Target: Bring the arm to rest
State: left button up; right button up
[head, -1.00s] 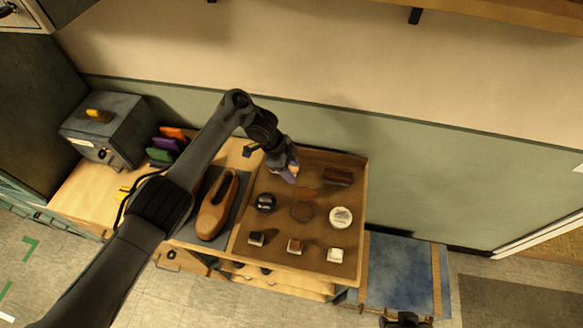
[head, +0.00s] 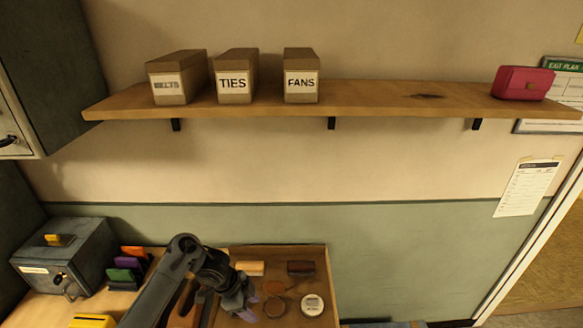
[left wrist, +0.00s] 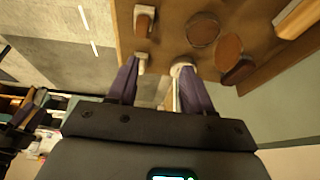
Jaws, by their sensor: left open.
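My left gripper (head: 247,306) is over the left part of the brown tray (head: 320,282) in the head view. In the left wrist view its two purple fingers (left wrist: 156,75) are spread apart, with nothing held between them. A small white-topped item (left wrist: 180,66) shows by one fingertip; I cannot tell whether they touch. My left arm hides part of the brown shoe (head: 188,300) on the bench. My right gripper is not in view.
The tray holds a light brush (head: 250,268), a dark brush (head: 300,268), a white tin (head: 313,305) and brown discs (head: 274,288). A grey box (head: 65,255) stands left. A shelf (head: 380,100) with labelled boxes and a red purse (head: 523,83) runs above.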

pick_arm(q)
jog(key=s+d+f+g, duration=0.1)
jog(key=s+f+g, duration=0.2)
jog(key=s+f, duration=1.2)
jog(key=s+d+f+n+h, duration=0.15)
jog(key=s+d+f, duration=0.35)
jog(key=s, duration=0.5)
jog(key=s+d+f+n, duration=0.2)
jog(key=s+d+f, duration=0.1)
jog(key=s+f, duration=0.6)
jog(key=a+r+n+t+y, duration=0.3)
jog(key=a+r+n, duration=0.3)
jog(key=a+r, duration=0.3)
jog(key=s+a+r+n+t+y, duration=0.1)
jog(key=a+r+n+t+y, duration=0.2)
jog(key=r, duration=1.4)
jog(key=shift+s+a+r+n, duration=0.3)
jog(key=shift+a+n, duration=1.35)
jog(key=shift+a, duration=2.15)
